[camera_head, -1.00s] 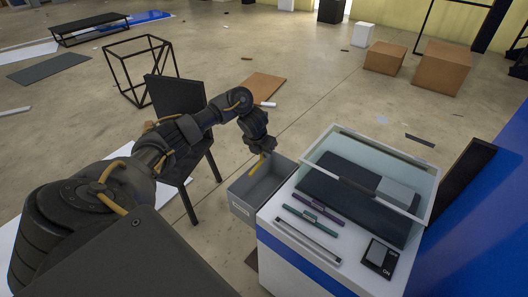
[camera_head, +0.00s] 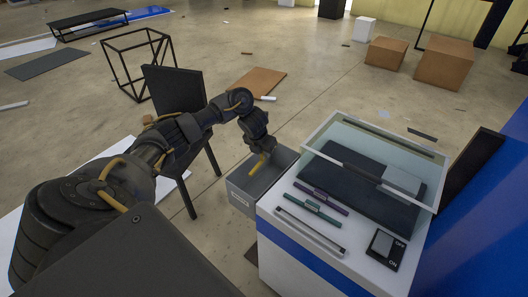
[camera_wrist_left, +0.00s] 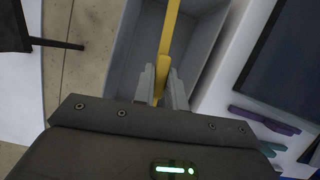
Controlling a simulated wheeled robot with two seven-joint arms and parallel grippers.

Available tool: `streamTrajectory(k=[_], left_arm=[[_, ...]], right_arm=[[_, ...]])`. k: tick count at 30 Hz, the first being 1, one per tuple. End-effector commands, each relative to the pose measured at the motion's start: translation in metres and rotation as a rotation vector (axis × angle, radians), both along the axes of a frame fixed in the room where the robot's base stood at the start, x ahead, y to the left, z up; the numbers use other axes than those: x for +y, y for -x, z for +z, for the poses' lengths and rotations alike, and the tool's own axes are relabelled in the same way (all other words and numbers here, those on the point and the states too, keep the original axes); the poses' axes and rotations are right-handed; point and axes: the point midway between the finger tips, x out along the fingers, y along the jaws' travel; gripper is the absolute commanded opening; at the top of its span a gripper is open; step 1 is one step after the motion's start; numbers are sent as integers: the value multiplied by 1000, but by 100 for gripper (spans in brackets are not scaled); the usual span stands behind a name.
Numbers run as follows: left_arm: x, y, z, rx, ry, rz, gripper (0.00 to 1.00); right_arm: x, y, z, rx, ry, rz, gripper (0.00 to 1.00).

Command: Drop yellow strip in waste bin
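The yellow strip (camera_head: 258,164) hangs from my left gripper (camera_head: 264,150), over the open top of the grey waste bin (camera_head: 240,200). In the left wrist view the yellow strip (camera_wrist_left: 171,25) stands between the two fingers of my left gripper (camera_wrist_left: 162,85), which are closed on it. The bin's grey inside walls (camera_wrist_left: 205,35) show around the strip in that view. The bin stands against the left side of the white lightbox (camera_head: 285,262). My right gripper is not in view.
On the lightbox lie a purple strip (camera_head: 325,201), a green strip (camera_head: 316,208), a thin grey bar (camera_head: 308,232) and an ON/OFF switch (camera_head: 385,247). A tilted glass lid (camera_head: 350,135) covers a dark panel. A black chair (camera_head: 174,90) stands left of the bin.

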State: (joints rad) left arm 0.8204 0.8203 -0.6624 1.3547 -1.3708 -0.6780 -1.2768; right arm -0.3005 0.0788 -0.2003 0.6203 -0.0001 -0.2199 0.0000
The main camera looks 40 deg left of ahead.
Motion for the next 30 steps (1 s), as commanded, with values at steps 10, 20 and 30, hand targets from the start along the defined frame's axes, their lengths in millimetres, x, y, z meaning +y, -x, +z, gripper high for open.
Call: streamTrajectory(k=[10,20,30], left_arm=[[0,0,0,0,0,0,37],[-1,8,26,-4,-3,-3,37],[-4,29,89,-3,-4,-3,37]], right_arm=[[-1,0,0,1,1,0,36],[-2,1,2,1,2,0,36],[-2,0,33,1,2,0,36]])
